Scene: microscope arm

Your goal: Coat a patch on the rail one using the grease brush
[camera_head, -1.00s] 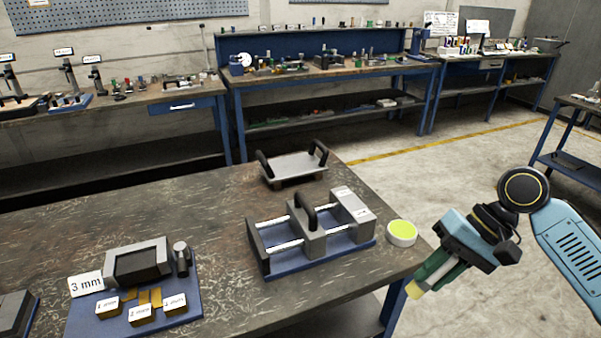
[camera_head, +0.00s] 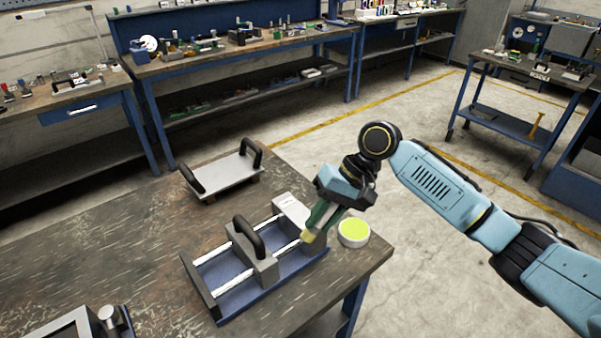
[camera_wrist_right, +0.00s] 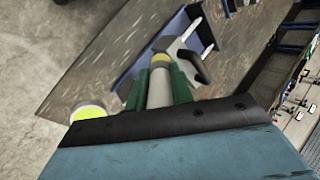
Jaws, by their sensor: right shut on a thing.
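The slide fixture (camera_head: 240,272) sits on the table with two pale rails, a back one (camera_head: 212,256) and a front one (camera_head: 234,282). A grey carriage (camera_head: 262,268) with a black handle straddles them. No label tells me which is rail one. My right gripper (camera_head: 318,217) is shut on the grease brush, brush tip down, above the fixture's right end. The brush's yellow tip (camera_head: 307,236) looks near the end block (camera_head: 291,213); contact cannot be told. The brush handle (camera_wrist_right: 159,88) shows between the green fingers in the wrist view. The grease pot (camera_head: 354,232), white with yellow-green grease, stands right of the fixture. My left gripper is out of view.
A grey plate with two black handles (camera_head: 222,175) stands behind the fixture. A grey block on a blue base (camera_head: 72,328) is at the lower left. The table's right edge is close to the pot. Bare table (camera_head: 120,240) lies left of the fixture.

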